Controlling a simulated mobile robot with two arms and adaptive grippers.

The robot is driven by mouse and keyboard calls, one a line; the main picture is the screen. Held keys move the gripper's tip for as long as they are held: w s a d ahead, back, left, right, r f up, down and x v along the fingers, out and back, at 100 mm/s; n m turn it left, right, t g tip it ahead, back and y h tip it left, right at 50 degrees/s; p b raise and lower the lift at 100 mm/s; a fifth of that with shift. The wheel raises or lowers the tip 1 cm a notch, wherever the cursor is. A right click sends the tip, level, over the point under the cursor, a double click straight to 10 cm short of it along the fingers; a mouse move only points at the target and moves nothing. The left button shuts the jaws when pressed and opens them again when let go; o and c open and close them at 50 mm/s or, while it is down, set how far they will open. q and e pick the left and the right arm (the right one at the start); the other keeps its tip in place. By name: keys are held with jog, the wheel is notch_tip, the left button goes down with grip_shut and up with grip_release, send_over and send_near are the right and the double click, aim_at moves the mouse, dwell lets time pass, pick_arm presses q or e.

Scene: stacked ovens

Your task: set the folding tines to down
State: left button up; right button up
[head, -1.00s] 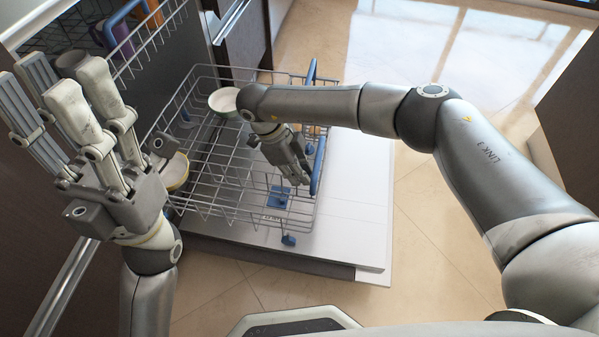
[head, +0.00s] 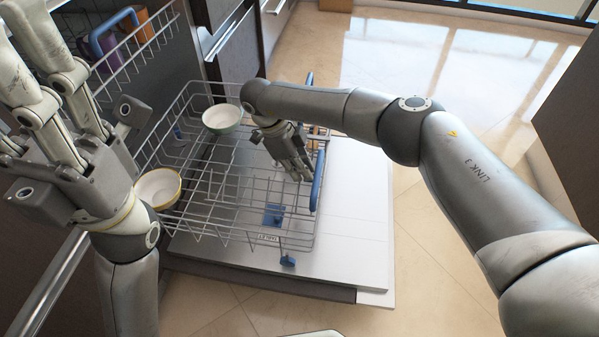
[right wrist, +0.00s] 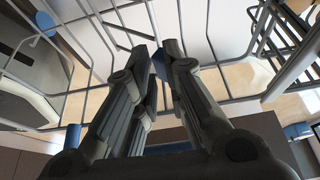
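The wire lower rack (head: 222,242) is pulled out over the open dishwasher door. Thin tines (head: 225,185) rise from its floor; they are too fine to tell which are the folding ones or how far they lean. My right gripper (head: 305,176) reaches down inside the rack, near its blue-handled right side. In the right wrist view its fingertips (right wrist: 159,57) nearly meet among the rack wires; no tine is clearly seen between them. My left gripper (head: 22,75) is raised at the left, fingers spread and empty, partly cut off by the picture edge.
A green-rimmed bowl (head: 222,118) and a yellow-rimmed bowl (head: 158,188) sit in the rack's left part. A blue clip (head: 273,213) is on the rack. Cups, one orange (head: 142,22), stand in the upper rack (head: 140,45). The door (head: 355,215) and floor at right are clear.

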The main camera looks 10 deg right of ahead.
jog(key=o, duration=0.5)
jog(key=shift+s+a+f, duration=0.25)
jog(key=shift+o, duration=0.2)
jog(key=shift+r, duration=0.1)
jog(key=v, duration=1.2)
